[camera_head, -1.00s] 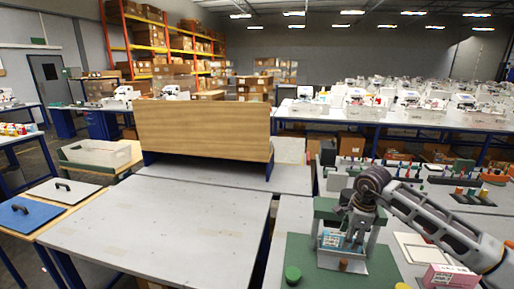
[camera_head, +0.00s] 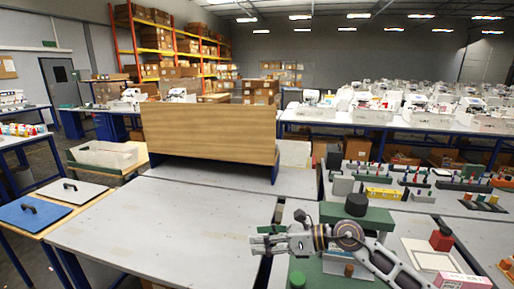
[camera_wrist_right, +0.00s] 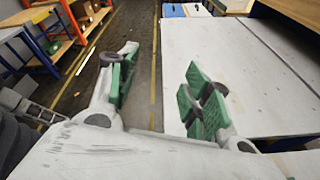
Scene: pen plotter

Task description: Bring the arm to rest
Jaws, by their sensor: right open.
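My right arm comes in from the lower right in the head view. Its right gripper (camera_head: 262,241) points left, above the gap between the bare grey table and the table with the green fixture. In the right wrist view, the fingers with green pads (camera_wrist_right: 162,92) are spread apart with nothing between them; floor and the grey table edge lie beyond. The green fixture (camera_head: 378,217) with a black round knob (camera_head: 356,204) on top stands behind my arm, which hides part of it. My left gripper is not in view.
The grey table (camera_head: 150,235) is bare. A wooden panel (camera_head: 210,132) stands at its back. Several small parts in racks (camera_head: 385,193) stand farther back.

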